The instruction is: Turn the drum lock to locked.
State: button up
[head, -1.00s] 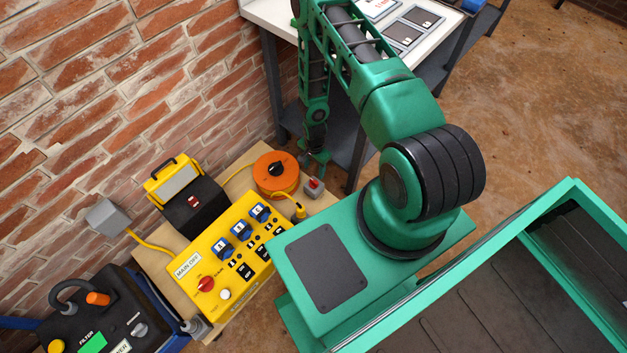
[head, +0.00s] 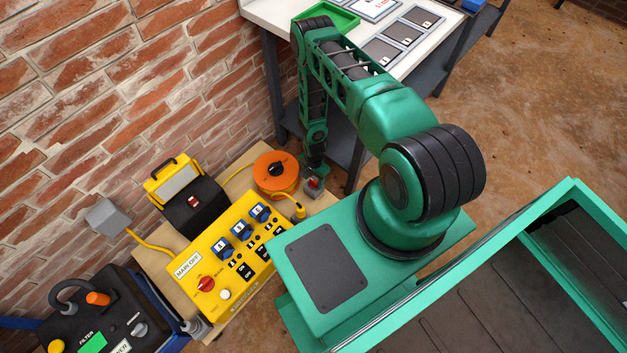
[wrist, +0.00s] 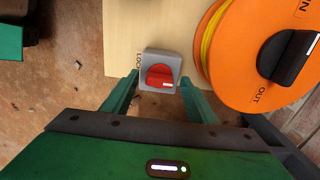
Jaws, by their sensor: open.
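The drum lock is a small grey box with a red knob (wrist: 160,76), beside the orange cable drum (wrist: 258,60) on the wooden board. In the wrist view a LOCK label shows at the box's left, and a white mark shows on the knob's right end. My gripper (wrist: 159,82) is open, with one green finger at each side of the lock; I cannot tell whether they touch it. In the head view the red knob (head: 313,183) shows just below my gripper (head: 314,167). The drum (head: 274,176) has a black knob with IN and OUT labels.
A yellow distribution box (head: 222,250) with blue sockets and a black-yellow lamp unit (head: 190,200) share the board with the drum. A white table (head: 270,12) stands behind my arm. The brick wall (head: 110,90) is at the left.

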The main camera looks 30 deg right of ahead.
jog(key=shift+c, duration=0.7)
jog(key=c, duration=0.9)
jog(key=shift+n, duration=0.4)
jog(key=n, duration=0.3)
jog(key=shift+n, duration=0.4)
jog(key=n, duration=0.4)
jog(key=shift+w+n, duration=0.1)
jog(key=shift+n, duration=0.2)
jog(key=n, duration=0.8)
jog(key=shift+w+n, duration=0.1)
jog(key=shift+n, duration=0.2)
